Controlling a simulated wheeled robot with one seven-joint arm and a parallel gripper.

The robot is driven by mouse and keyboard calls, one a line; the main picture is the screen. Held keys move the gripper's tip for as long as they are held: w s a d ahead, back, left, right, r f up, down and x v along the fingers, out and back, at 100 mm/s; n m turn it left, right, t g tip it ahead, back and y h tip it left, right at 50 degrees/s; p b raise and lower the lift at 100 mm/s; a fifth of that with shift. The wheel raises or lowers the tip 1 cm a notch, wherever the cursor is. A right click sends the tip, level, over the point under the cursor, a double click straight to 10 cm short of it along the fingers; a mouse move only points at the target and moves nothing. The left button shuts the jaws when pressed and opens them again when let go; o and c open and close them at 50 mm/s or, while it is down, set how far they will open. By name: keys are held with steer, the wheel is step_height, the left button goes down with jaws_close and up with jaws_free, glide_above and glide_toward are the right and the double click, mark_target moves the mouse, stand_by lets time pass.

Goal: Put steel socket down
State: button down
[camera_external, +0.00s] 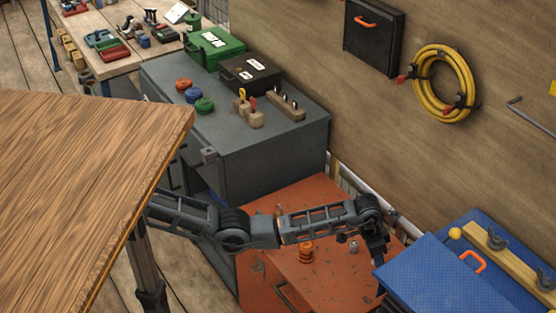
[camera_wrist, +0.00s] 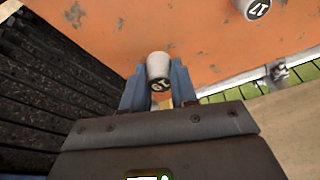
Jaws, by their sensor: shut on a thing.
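A steel socket (camera_wrist: 158,66) with a dark number mark is held between the two blue-grey fingers of my gripper (camera_wrist: 158,88) in the wrist view. My gripper (camera_external: 379,258) is low at the right side of the orange cabinet top (camera_external: 335,287) in the external view, beside the blue box. The held socket cannot be made out there. I cannot tell whether it touches the orange surface. A second socket (camera_wrist: 252,7), marked 17, stands on the orange surface in the wrist view; it also shows in the external view (camera_external: 353,245), left of my gripper.
An orange ringed object (camera_external: 306,252) stands on the orange top. The blue toolbox (camera_external: 435,278) is close on the right. A grey cabinet (camera_external: 255,150) with cases and coloured rings stands behind. A wooden table (camera_external: 90,170) fills the left. The front of the orange top is clear.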

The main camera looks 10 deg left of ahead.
steer(key=shift+w+f, duration=0.4)
steer(key=shift+w, duration=0.2)
steer(key=shift+f+b, duration=0.75)
steer(key=shift+f, duration=1.2)
steer(key=shift+f, duration=0.1)
steer(key=c, duration=0.9)
jaws_free()
steer(key=p+v, duration=0.3)
steer(key=v, duration=0.9)
steer(key=shift+a+p, duration=0.1)
steer(key=shift+p, duration=0.25)
